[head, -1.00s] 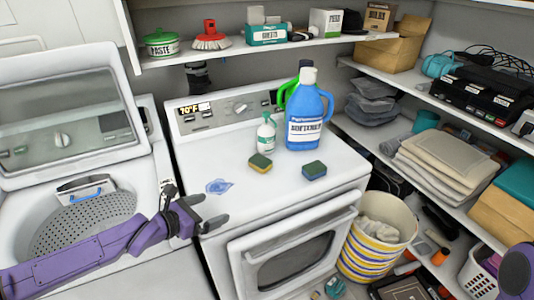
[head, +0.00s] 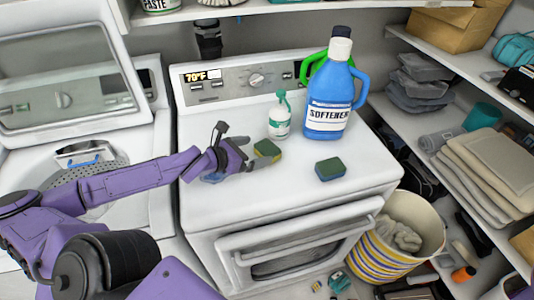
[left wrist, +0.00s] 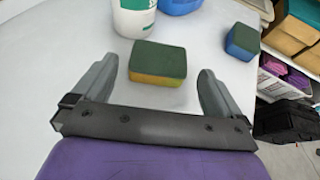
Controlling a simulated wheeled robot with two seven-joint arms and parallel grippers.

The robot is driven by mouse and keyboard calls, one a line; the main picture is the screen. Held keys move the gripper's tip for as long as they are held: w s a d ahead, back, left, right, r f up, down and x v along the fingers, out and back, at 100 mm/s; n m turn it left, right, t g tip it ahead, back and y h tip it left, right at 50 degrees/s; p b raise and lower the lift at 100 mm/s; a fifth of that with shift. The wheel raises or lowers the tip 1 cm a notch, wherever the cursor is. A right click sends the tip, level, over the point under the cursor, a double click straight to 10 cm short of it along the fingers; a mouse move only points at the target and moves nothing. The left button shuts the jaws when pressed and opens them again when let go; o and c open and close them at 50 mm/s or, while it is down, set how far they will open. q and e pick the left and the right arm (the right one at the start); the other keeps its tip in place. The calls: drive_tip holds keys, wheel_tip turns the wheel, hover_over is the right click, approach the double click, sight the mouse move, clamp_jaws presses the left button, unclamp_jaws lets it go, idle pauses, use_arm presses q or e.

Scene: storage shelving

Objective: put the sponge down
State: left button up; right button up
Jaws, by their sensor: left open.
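A green-and-yellow sponge (head: 267,151) lies on the white dryer top, left of centre. It also shows in the left wrist view (left wrist: 158,64). My left gripper (head: 258,154) is open at this sponge. In the left wrist view the fingertips (left wrist: 158,74) stand to either side of the sponge, with gaps on both sides, and nothing is gripped. A second sponge, green and blue (head: 330,169), lies further right on the dryer top and shows at the upper right of the left wrist view (left wrist: 242,42). My right gripper is not in view.
A white spray bottle (head: 279,119) and a blue softener bottle (head: 328,95) stand behind the sponges. The dryer top's front (head: 270,205) is clear. A striped basket (head: 372,262) stands at right.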

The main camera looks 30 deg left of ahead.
sight(266, 149)
use_arm(q)
drive_tip(key=b+x, duration=0.1)
drive_tip(key=x, duration=0.3)
drive_tip(key=shift+a+f, duration=0.1)
drive_tip(key=shift+f, duration=0.05)
drive_tip(key=shift+w+d+f+b, duration=0.35)
drive_tip(key=shift+w+b, duration=0.15)
drive_tip(key=shift+b, duration=0.25)
drive_tip(key=shift+w+f, duration=0.15)
drive_tip(key=shift+w, duration=0.4)
drive_tip(key=shift+s, duration=0.15)
drive_tip(key=c, duration=0.9)
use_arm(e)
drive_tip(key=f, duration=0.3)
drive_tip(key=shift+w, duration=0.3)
